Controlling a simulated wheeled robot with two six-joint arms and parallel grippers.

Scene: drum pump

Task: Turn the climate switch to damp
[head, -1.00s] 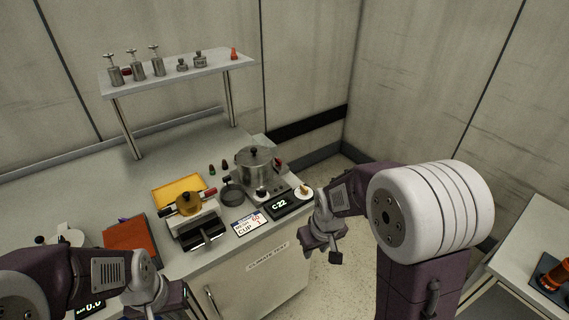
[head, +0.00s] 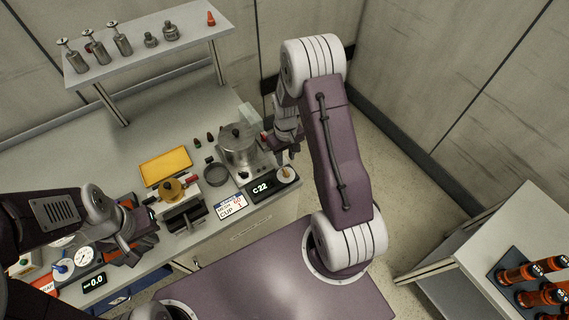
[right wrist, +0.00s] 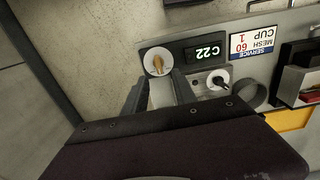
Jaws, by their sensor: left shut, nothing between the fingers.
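The climate switch (head: 286,174) is a round white dial with a tan pointer knob, at the bench's front right corner beside the black display (head: 262,188) reading C22. The right wrist view shows the dial (right wrist: 157,61) and its display (right wrist: 206,52) close up. My right gripper (head: 285,152) is just behind the dial in the head view. In the right wrist view its two fingers (right wrist: 160,88) are apart, with the dial just beyond their tips and nothing between them. Dial markings are too small to read. My left gripper (head: 142,232) is shut and empty over the bench's left part.
A steel pot (head: 238,147) stands behind the display, with a black-handled knob (right wrist: 218,83) near the dial. A service card (head: 231,206) lies left of the display. A yellow tray (head: 166,166) and a rear shelf (head: 150,48) are further off. A side table (head: 470,235) holds orange cylinders.

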